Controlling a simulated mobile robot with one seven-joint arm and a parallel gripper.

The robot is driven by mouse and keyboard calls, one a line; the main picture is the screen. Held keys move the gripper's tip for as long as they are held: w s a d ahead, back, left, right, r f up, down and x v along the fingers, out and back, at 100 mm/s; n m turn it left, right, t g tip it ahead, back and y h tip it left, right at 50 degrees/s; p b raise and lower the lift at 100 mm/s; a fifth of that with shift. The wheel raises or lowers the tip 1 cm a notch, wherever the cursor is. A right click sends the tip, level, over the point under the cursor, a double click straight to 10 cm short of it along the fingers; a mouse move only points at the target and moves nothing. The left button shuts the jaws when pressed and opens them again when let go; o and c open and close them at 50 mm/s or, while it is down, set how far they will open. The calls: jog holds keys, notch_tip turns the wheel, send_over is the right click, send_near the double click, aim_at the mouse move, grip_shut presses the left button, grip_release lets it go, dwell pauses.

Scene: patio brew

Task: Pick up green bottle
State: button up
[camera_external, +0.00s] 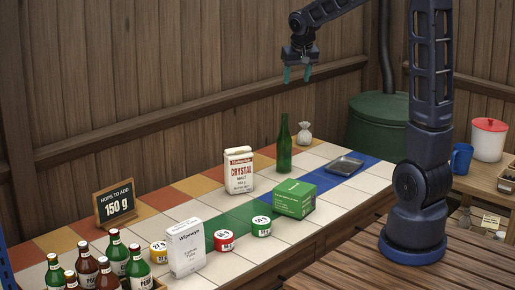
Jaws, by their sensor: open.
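A plain green bottle (284,148) stands upright on the tiled counter, behind a green box and to the right of the white malt bag. My gripper (297,75) hangs above and slightly right of the bottle's top, fingers pointing down, open and empty. It is clear of the bottle, though how far apart they are in depth is hard to tell. Other green bottles (117,254) with labels stand among brown ones in a crate at the front left.
Tins (224,240), a white box (186,248) and a sign (115,203) stand further left. Bare tiles lie between them.

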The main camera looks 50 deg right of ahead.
jog(key=w+d+f+m, duration=0.2)
jog(key=w+d+f, duration=0.4)
jog(key=w, duration=0.3)
jog(key=m, duration=0.1)
send_near(285, 121)
jog(key=w, duration=0.2)
jog(key=shift+g+h, duration=0.3)
jog(key=x, duration=0.5)
jog(key=shift+d+f, duration=0.1)
jog(key=shift+f, duration=0.3)
jog(key=shift+d+x, duration=0.15)
jog(key=shift+x, duration=1.15)
jog(key=shift+d+x, duration=0.15)
jog(key=shift+x, duration=1.15)
jog(key=shift+r, duration=0.1)
grip_shut()
